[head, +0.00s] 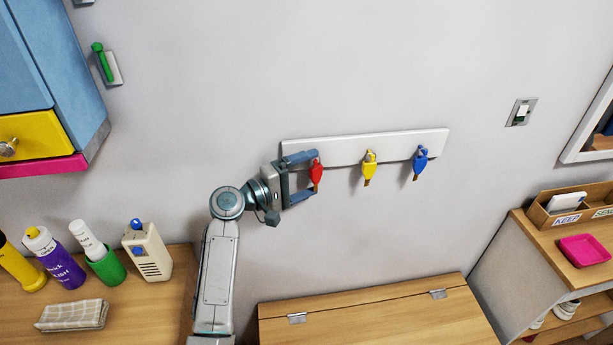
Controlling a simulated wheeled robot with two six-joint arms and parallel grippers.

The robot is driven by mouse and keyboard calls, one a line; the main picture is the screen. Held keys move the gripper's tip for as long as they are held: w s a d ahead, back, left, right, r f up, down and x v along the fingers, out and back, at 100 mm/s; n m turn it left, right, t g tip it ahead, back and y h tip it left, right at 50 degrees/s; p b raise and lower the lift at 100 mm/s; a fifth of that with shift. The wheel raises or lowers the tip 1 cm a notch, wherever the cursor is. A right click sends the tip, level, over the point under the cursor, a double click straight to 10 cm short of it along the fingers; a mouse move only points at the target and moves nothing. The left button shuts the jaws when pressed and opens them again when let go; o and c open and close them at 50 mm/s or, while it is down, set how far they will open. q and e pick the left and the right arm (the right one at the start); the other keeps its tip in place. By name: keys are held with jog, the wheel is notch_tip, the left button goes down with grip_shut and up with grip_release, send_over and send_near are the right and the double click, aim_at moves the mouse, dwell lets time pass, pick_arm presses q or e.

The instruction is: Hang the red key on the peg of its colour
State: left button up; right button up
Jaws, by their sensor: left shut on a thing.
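The red key (316,176) is at the left end of the white peg rail (340,150) on the wall. My left gripper (313,174) comes to it from the left, one finger above and one below, and is shut on it. The key hangs roughly upright in front of the rail. Its peg is hidden behind the key and fingers, so I cannot tell whether the key is on it. A yellow key (369,168) hangs at the middle of the rail and a blue key (419,163) at the right. My right gripper is out of view.
A wooden bench lid (370,315) lies below the rail. A counter at left holds bottles, a beige box (147,250) and a folded cloth (72,315). Blue cabinets (55,50) hang upper left. A shelf unit at right carries a pink tray (585,250).

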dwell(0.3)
pick_arm(q)
jog(key=o, duration=0.6)
jog(key=shift+o, duration=0.2)
jog(key=v, duration=1)
jog(key=shift+s+a, duration=0.2)
jog(key=shift+a, duration=0.15)
jog(key=shift+f, duration=0.2)
